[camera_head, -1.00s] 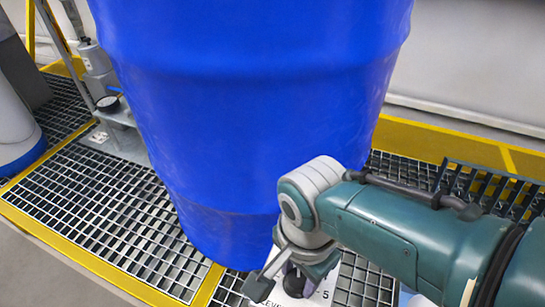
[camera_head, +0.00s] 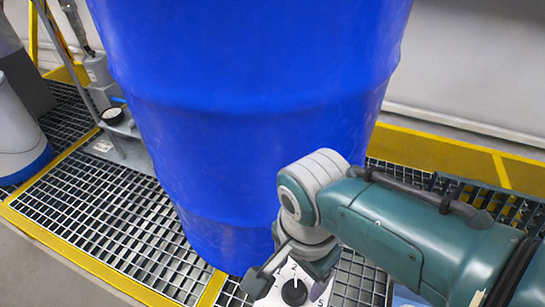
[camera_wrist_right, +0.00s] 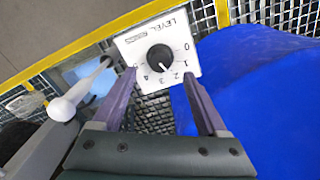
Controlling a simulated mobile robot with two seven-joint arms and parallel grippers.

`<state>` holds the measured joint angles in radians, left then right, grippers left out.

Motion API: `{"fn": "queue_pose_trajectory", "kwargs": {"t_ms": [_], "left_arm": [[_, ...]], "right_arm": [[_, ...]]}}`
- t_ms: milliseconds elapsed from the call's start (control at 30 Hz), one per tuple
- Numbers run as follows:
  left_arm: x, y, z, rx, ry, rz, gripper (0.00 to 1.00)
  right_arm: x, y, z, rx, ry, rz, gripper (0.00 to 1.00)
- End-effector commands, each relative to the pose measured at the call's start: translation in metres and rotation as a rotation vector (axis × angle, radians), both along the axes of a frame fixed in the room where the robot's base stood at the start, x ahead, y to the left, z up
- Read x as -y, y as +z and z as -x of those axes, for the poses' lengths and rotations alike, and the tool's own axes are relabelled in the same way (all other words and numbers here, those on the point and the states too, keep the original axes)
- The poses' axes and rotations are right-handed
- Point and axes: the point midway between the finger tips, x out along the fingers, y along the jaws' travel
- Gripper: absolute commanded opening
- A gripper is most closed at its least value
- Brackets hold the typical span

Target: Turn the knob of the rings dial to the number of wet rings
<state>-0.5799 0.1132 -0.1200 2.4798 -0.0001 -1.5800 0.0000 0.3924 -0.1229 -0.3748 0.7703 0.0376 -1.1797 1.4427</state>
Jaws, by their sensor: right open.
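A white dial plate (camera_wrist_right: 180,28) marked "LEVEL", with numbers from 0 upward, lies in front of the blue drum; its plate also shows in the head view (camera_head: 268,300). Its black knob (camera_wrist_right: 161,57) has a white pointer, roughly toward 2 or 3 in the wrist view. In the head view the knob (camera_head: 294,292) shows below my right gripper. My right gripper (camera_wrist_right: 159,76) is open and empty, its fingertips at the plate's near edge, the knob beyond and between them. It also shows in the head view (camera_head: 290,268). No wet rings are discernible. My left gripper is not in view.
The large blue drum (camera_head: 250,110) stands close behind my right gripper. Metal grating (camera_head: 110,205) with yellow edging (camera_head: 75,252) surrounds it. A small round gauge (camera_head: 112,114) is on a stand at left. A pale rod (camera_wrist_right: 82,92) with a rounded end is left in the wrist view.

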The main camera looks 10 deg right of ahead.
Motion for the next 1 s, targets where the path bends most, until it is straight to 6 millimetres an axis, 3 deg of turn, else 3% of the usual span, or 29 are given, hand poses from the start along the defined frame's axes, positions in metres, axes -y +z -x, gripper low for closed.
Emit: {"fn": "queue_pose_trajectory", "kwargs": {"t_ms": [33,200,833,933,1000], "left_arm": [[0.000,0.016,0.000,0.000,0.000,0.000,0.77],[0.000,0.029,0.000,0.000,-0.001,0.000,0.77],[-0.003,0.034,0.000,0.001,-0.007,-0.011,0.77],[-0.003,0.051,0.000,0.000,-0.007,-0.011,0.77],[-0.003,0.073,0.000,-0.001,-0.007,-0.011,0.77]], "right_arm": [[0.000,0.017,0.000,0.001,0.000,0.000,0.76],[0.000,0.036,0.000,0.000,0.000,0.000,0.76],[0.000,0.042,0.000,0.002,0.006,-0.002,0.76],[0.001,0.061,0.005,0.011,0.054,-0.014,0.76],[0.004,0.086,0.011,0.029,0.123,-0.029,0.76]]}}
